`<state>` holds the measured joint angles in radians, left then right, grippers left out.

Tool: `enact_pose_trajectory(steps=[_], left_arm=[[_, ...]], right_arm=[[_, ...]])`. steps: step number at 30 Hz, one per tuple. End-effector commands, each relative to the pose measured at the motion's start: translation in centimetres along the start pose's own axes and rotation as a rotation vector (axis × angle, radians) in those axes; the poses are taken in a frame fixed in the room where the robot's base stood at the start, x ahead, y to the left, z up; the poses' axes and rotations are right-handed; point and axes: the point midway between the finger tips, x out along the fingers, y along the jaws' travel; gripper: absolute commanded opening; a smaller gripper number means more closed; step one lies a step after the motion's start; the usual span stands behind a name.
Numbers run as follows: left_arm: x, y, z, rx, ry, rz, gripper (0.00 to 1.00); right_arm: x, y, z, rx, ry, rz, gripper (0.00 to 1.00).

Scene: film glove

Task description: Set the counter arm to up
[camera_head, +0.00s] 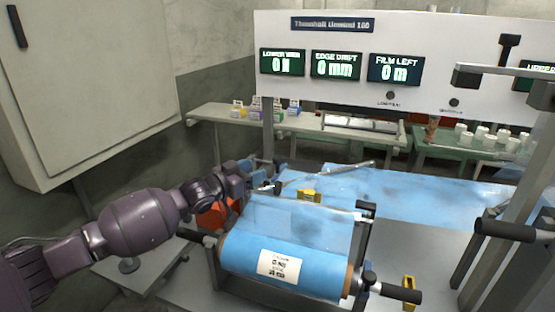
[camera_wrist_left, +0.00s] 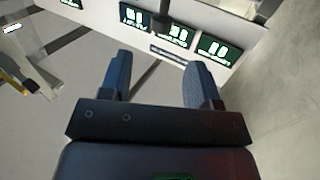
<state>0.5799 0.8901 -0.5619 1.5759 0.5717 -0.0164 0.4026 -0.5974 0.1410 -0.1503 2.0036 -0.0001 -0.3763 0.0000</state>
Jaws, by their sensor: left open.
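No part is legibly labelled as the counter arm, so I cannot tell for sure which one it is. A thin grey bar (camera_head: 328,173) slants above the blue film, its left end close to my left gripper (camera_head: 264,188). My left gripper is at the far left side of the film roll. In the left wrist view its two dark fingers (camera_wrist_left: 158,78) stand apart with nothing between them. Contact with the bar cannot be made out. A black T-shaped lever (camera_head: 508,47) stands on the white panel at the right. My right gripper is not in view.
A blue film roll (camera_head: 240,265) with a white label sits in a frame at the front. A black handle (camera_head: 402,293) sticks out at its right. The white display panel (camera_head: 430,35) spans the back. A grey cabinet (camera_head: 85,80) stands left. Grey posts (camera_head: 515,190) block the right side.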

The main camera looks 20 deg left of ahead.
Motion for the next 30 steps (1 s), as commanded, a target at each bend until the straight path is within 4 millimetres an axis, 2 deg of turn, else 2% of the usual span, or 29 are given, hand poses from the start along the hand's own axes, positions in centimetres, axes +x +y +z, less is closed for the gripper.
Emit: enact_pose_trajectory(steps=[6,16,22,30], left_arm=[[3.2,0.0,0.2,0.0,-0.001,0.0,0.56],[8.0,0.1,0.3,0.001,-0.003,0.0,0.56],[9.5,0.0,0.2,0.001,-0.003,-0.001,0.56],[9.9,0.1,0.1,0.002,-0.002,0.0,0.56]], right_arm=[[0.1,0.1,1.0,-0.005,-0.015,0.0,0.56],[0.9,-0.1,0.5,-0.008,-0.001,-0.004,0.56],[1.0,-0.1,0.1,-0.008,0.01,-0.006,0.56],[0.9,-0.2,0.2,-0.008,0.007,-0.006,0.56]])
